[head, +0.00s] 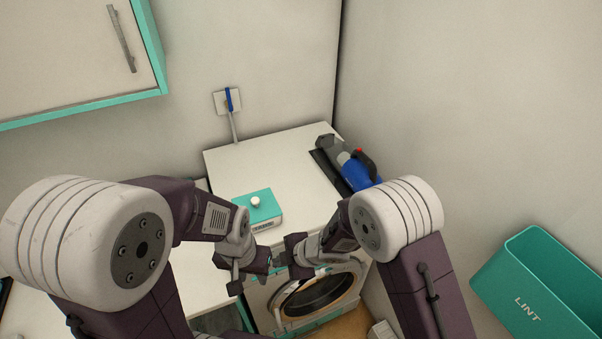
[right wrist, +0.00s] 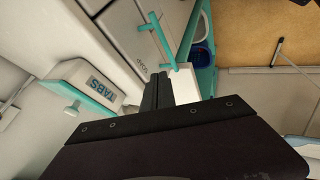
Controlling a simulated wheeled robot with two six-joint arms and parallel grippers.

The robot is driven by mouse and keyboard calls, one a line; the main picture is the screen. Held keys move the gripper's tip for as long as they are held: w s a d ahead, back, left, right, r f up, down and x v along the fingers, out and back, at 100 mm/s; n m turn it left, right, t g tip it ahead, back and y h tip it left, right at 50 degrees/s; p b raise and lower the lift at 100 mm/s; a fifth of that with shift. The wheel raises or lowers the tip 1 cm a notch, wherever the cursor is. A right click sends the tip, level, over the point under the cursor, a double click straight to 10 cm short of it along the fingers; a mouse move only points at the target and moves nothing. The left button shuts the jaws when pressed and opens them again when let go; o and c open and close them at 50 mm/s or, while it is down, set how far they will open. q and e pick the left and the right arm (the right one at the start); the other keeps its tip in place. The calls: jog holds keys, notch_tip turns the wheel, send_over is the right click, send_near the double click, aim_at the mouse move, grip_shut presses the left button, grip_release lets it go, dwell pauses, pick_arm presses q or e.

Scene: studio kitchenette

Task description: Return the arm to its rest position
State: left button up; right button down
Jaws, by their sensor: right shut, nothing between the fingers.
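My right arm comes in from the right in the head view and bends inward. Its gripper (head: 293,258) is in front of the washing machine, near the top of its front. In the right wrist view the two dark fingers (right wrist: 157,91) are together with nothing between them. My left arm comes in from the left, and its gripper (head: 246,277) hangs close to the right one, left of the washer door. Whether the left fingers are open or shut is too small to tell.
A teal-lidded box (head: 261,208), labelled TABS in the right wrist view (right wrist: 98,86), stands on the white top (head: 290,165). A blue and black handheld vacuum (head: 352,170) lies behind. The washer door (head: 318,296) is below. A teal LINT bin (head: 535,285) is at right.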

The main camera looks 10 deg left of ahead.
jog(key=w+d+r+m+t+b, duration=0.35)
jog(key=w+d+b, duration=0.35)
jog(key=w+d, duration=0.3)
jog(key=d+m+t+h+b, duration=0.2)
jog(key=d+m+h+b, duration=0.25)
jog(key=d+m, duration=0.8)
jog(key=s+d+f+m+g+h, duration=0.1)
jog(key=s+d+f+m+g, duration=0.2)
jog(key=s, duration=0.6)
jog(key=s+d+f+m+g+h, duration=0.1)
jog(key=s+d+f+m+g, duration=0.2)
jog(key=s+d, duration=0.3)
jog(key=s+m, duration=0.1)
jog(key=s, duration=0.3)
jog(key=shift+f+m, duration=0.15)
jog(key=shift+m, duration=0.25)
